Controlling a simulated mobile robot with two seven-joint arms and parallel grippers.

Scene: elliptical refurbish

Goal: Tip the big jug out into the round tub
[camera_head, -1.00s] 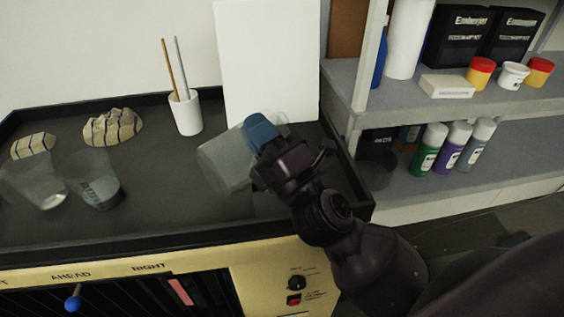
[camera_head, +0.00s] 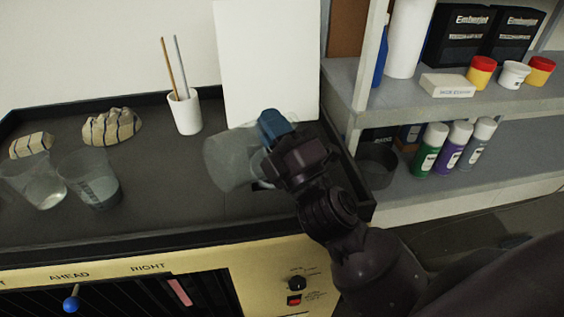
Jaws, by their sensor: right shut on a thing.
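The big jug (camera_head: 228,163) is a clear, see-through vessel held tilted well over on its side above the dark bench top, its wide end toward the left. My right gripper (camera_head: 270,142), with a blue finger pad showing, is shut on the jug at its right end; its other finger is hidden. A dark, see-through round tub (camera_head: 377,166) stands right of the bench by the lower shelf, partly behind the bench edge. I cannot tell what is inside the jug or the tub. My left gripper is not in view.
Two clear cups (camera_head: 92,182) (camera_head: 38,182) stand at the bench's left, near striped stones (camera_head: 110,126). A white cup (camera_head: 185,111) with two sticks and a white board (camera_head: 268,60) are behind the jug. Shelves (camera_head: 480,175) with bottles stand at the right.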

